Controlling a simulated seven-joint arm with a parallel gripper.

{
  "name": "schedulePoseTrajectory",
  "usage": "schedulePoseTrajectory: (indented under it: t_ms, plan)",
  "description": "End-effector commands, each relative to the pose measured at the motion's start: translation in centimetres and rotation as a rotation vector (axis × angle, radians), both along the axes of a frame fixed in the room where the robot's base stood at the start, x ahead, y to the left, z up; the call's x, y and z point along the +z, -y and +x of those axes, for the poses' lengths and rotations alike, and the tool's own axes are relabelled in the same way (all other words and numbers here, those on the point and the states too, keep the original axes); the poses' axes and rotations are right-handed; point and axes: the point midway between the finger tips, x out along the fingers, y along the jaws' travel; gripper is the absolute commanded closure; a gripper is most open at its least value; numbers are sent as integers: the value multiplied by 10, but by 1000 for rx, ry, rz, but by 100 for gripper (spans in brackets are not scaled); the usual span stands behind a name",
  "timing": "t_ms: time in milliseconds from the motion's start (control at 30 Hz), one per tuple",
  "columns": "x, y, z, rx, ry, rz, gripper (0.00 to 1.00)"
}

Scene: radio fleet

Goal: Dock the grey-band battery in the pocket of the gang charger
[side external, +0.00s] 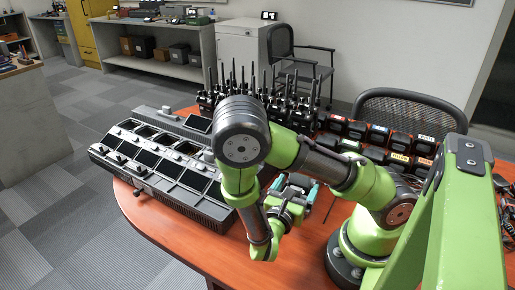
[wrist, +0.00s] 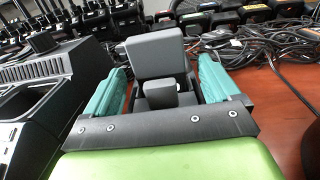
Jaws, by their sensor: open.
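The gang charger (side external: 168,200), a long dark grey unit with rows of dark pockets, lies at the left of the table in the side view. Part of it shows at the left of the wrist view (wrist: 40,72). My gripper (side external: 297,185) is right of the charger, low over the table. In the wrist view its teal fingers (wrist: 163,65) are apart, with a grey block (wrist: 155,56) and a smaller grey block between them. I cannot tell whether this is the grey-band battery or whether the fingers touch it. No grey band is clearly visible.
Black batteries with coloured bands (side external: 398,158) stand in rows at the table's right rear. Several upright radios (side external: 290,98) stand behind my arm. Black cables (wrist: 235,45) lie right of the gripper. Bare orange table (wrist: 270,100) shows at right.

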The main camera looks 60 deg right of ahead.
Motion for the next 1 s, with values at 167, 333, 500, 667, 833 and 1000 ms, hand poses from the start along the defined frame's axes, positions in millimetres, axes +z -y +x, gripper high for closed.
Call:
schedulePoseTrajectory:
  t_ms: [167,333,500,667,833,1000]
  plan:
    - [0,5,0,1,0,1,11]
    - [0,5,0,1,0,0,18]
    - [0,5,0,1,0,0,44]
    - [0,5,0,1,0,0,69]
    - [0,5,0,0,1,0,76]
    - [2,5,0,0,1,0,76]
